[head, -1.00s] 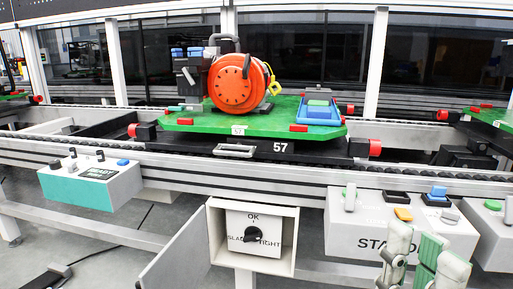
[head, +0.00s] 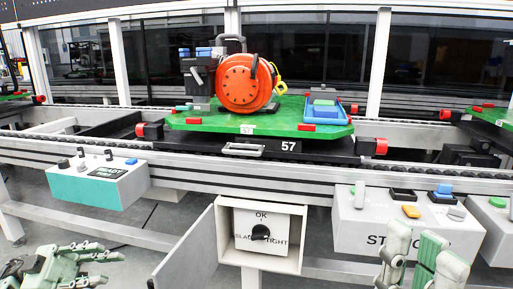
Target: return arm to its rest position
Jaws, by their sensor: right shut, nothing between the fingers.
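My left gripper (head: 85,266) is in the lower left corner, with its pale green fingers pointing right. It is over the floor, below and apart from the teal-fronted button box (head: 85,188). Whether its fingers are open or shut is unclear. My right gripper (head: 425,255) is at the bottom right, pointing up, in front of the grey station box (head: 354,222) and covering part of its lettering. It is shut and empty. Most of both arms is out of view.
A green pallet (head: 200,122) carrying an orange round machine (head: 240,85) and a blue tray (head: 324,115) sits on the conveyor. An open white box with a black knob (head: 260,232) hangs at centre, its door (head: 185,255) swung left. Floor shows between the boxes.

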